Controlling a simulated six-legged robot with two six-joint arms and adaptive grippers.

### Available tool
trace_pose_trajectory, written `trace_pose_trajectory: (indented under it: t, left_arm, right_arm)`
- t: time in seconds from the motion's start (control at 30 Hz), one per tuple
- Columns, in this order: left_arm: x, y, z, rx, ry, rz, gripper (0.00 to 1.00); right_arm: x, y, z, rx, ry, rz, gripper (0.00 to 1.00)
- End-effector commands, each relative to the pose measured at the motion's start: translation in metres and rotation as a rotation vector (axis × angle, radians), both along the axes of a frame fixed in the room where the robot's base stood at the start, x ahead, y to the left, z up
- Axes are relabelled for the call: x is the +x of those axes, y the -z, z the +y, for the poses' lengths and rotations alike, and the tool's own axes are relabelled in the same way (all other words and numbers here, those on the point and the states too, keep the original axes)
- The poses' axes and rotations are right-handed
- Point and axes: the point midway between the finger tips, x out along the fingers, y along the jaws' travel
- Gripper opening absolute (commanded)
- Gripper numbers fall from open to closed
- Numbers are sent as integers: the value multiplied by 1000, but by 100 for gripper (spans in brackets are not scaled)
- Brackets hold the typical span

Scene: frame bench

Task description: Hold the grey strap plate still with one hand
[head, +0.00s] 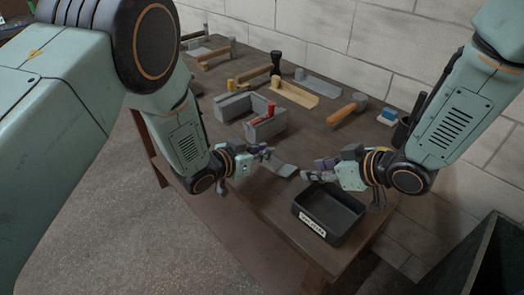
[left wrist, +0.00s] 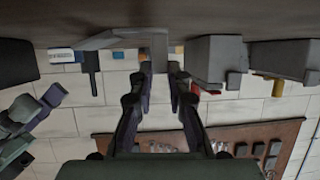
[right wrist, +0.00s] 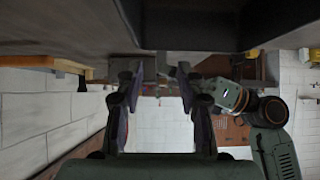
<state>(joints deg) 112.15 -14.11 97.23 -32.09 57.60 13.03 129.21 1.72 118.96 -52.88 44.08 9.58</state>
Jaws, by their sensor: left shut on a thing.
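The grey strap plate (head: 284,170) is a thin flat piece over the front of the bench, near its edge. My left gripper (head: 268,153) is shut on its left end. In the left wrist view the plate (left wrist: 120,38) reaches between the two fingertips (left wrist: 160,68), with a bent part between them. My right gripper (head: 306,172) is to the right of the plate, close to its free end, with its fingers pointing left. In the right wrist view its fingertips (right wrist: 160,70) stand apart. I cannot tell whether they touch the plate.
A black labelled bin (head: 322,222) stands at the front right, just below my right gripper. Grey channel blocks (head: 237,104) with a red part (head: 268,112) lie behind. An orange-handled mallet (head: 345,112), a wooden piece (head: 294,93) and a blue-white block (head: 387,116) lie farther back.

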Motion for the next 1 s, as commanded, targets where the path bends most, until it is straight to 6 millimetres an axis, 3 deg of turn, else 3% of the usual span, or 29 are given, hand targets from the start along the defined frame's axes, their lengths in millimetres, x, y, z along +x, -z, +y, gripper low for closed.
trace_pose_trajectory:
  t: [0.17, 0.27, 0.43, 0.6, 0.8, 1.0]
  left_arm:
    - [-1, 1, 0, 1, 1, 3, 0]
    - [-1, 1, 0, 1, 1, 3, 0]
    - [-1, 1, 0, 1, 1, 3, 0]
    - [-1, 1, 0, 2, 0, 4, 0]
    - [-1, 1, 0, 2, 0, 4, 0]
    - [-1, 1, 0, 2, 0, 4, 0]
  right_arm:
    - [6, -2, 6, -20, -22, -20, 22]
    - [33, -10, 2, -43, 40, -56, 14]
    - [83, -16, -25, -200, 179, -100, 0]
    - [111, -20, -51, -373, 264, -85, 0]
    - [122, -22, -62, -522, 285, 11, 0]
    - [115, -22, -46, -580, 191, 154, 0]
